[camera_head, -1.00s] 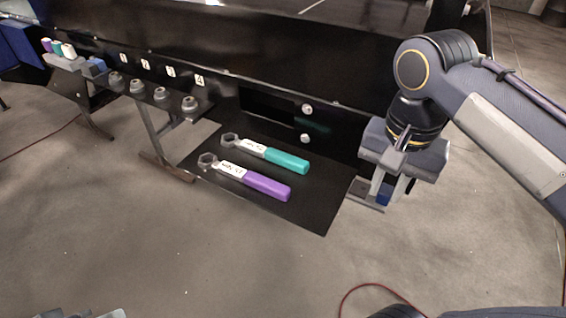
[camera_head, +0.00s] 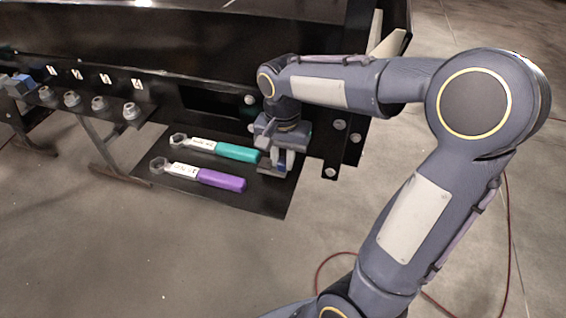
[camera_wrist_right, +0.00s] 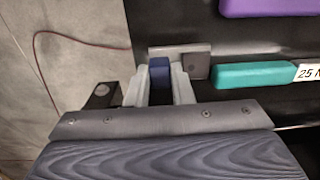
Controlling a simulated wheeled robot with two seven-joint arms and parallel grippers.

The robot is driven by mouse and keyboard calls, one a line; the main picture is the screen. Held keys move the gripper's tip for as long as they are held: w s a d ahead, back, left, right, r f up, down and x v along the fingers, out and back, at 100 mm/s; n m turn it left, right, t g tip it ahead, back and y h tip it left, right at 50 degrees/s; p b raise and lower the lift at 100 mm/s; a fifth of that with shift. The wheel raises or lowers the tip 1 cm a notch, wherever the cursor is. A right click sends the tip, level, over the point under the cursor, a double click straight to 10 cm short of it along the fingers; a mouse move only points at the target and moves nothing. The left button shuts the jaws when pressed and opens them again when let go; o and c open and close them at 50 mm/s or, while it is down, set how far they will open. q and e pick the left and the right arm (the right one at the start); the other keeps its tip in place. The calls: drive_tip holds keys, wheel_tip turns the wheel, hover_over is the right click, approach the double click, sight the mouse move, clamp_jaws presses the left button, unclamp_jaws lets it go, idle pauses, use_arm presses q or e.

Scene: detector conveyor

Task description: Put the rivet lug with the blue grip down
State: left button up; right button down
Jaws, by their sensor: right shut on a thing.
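My right gripper (camera_head: 279,168) is low over the right end of the black shelf (camera_head: 262,204), just right of the teal wrench's handle. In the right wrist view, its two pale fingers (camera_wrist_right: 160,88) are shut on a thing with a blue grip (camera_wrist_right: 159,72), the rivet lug. A grey plate-like part (camera_wrist_right: 180,50) shows beyond the fingertips, close to the teal handle. I cannot tell whether the lug touches the shelf. My left gripper is not in view.
A teal wrench (camera_head: 238,153) and a purple wrench (camera_head: 222,181) lie side by side on the shelf. Numbered ledge with several grey nuts (camera_head: 100,104) is at the left. The dark conveyor side (camera_head: 215,60) rises behind. A red cable (camera_head: 335,256) lies on the floor.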

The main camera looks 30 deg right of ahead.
wheel_tip(320, 180, down, 2)
drive_tip(key=shift+f, duration=0.25)
drive_tip(key=shift+f, duration=0.2)
drive_tip(key=c, duration=1.3)
unclamp_jaws()
drive_tip(key=shift+r, duration=0.1)
